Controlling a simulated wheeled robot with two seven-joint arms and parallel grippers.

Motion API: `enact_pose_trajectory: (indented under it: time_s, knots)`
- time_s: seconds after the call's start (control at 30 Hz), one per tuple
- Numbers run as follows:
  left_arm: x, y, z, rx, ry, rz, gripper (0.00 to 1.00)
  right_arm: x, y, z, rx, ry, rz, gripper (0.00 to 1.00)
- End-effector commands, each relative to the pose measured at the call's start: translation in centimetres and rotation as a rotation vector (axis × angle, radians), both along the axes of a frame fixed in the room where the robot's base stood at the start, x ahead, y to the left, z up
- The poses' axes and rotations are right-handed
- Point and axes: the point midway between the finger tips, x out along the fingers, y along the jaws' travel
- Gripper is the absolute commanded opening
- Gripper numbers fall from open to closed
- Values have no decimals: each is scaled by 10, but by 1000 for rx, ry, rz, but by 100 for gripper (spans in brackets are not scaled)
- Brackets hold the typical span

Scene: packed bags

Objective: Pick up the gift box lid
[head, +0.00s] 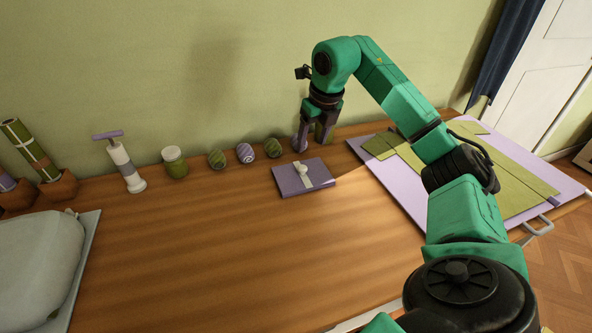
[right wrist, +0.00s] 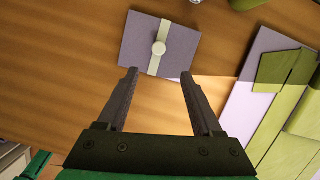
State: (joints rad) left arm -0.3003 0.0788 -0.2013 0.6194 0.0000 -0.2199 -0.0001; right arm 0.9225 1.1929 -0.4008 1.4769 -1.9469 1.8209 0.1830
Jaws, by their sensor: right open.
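The gift box lid (head: 294,183) is a flat purple rectangle with a pale ribbon band and a round white knob. It lies on the wooden table, right of centre. In the right wrist view the lid (right wrist: 137,44) shows at the top, just beyond the fingertips. My right gripper (head: 314,143) is behind the lid in the head view, pointing down. In the wrist view my right gripper (right wrist: 160,75) is open, with nothing between its fingers. The knob (right wrist: 159,48) lines up roughly with the gap between them. My left gripper is out of view.
A grey bag (head: 35,265) lies at left. A lilac board (head: 393,193) with green pieces lies at right. The table's middle (head: 220,245) is clear.

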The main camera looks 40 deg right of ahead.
Motion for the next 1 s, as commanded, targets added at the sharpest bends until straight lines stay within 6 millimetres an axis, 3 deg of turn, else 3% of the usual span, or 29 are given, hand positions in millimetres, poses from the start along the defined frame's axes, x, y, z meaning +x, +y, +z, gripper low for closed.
enact_pose_trajectory:
  time_s: [0.03, 0.2, 0.37, 0.5, 0.6, 0.77, 0.8, 0.97, 1.0]
  knots:
    - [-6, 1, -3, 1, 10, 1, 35, 3, 0, -17, 2, 7, 1, 67]
    - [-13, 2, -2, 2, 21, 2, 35, 14, -1, -50, 3, 3, 1, 67]
    - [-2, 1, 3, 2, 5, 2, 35, 22, -1, -68, 6, 1, 2, 67]
    - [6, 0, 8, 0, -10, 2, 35, 33, -2, -94, 7, 1, 2, 67]
    - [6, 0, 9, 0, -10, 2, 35, 36, -3, -104, 5, -1, 2, 67]
    - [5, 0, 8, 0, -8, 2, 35, 36, -3, -106, 3, -2, 2, 67]
    - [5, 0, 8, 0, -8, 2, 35, 36, -3, -106, 3, -2, 2, 63]
    - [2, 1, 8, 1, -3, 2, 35, 36, -3, -105, 3, -1, 2, 2]
    - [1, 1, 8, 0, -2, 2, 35, 36, -3, -105, 3, -1, 2, 0]
